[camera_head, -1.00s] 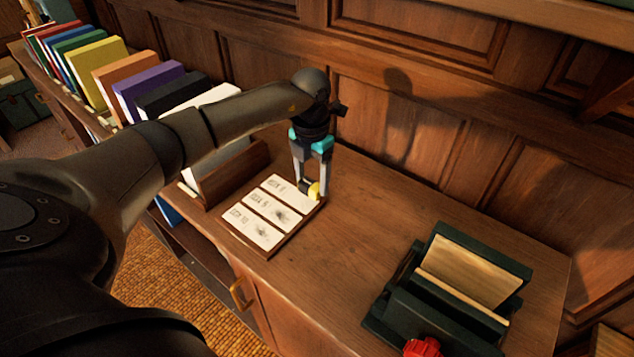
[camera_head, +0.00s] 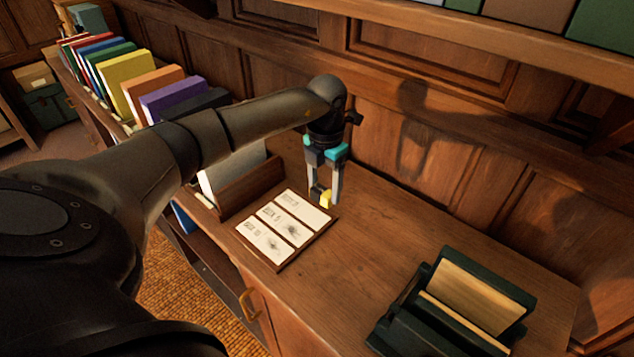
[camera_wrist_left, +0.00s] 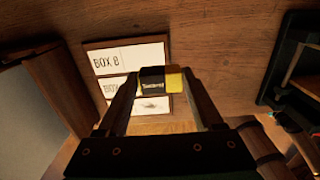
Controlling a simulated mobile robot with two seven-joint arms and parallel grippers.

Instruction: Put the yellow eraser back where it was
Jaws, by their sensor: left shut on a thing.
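The yellow eraser (camera_head: 326,199), with a black printed sleeve, is between the fingertips of my left gripper (camera_head: 322,198). In the left wrist view the eraser (camera_wrist_left: 175,80) lies crosswise, gripped at its ends, sleeve to the left and yellow part to the right. My left gripper (camera_wrist_left: 162,84) is shut on it. It hangs by the right-hand corner of a wooden board (camera_head: 306,246) that holds three white cards with writing and dark sketches. One card (camera_wrist_left: 110,62) reads "BOX 8". I cannot tell the eraser's exact height above the surface. My right gripper is not in view.
A dark green holder with tan boards (camera_head: 470,290) stands on the cabinet top at right. A row of coloured books (camera_head: 125,82) and a wooden rack (camera_head: 250,188) stand at left. Bare wood (camera_head: 375,250) lies between board and holder. A panelled wall rises behind.

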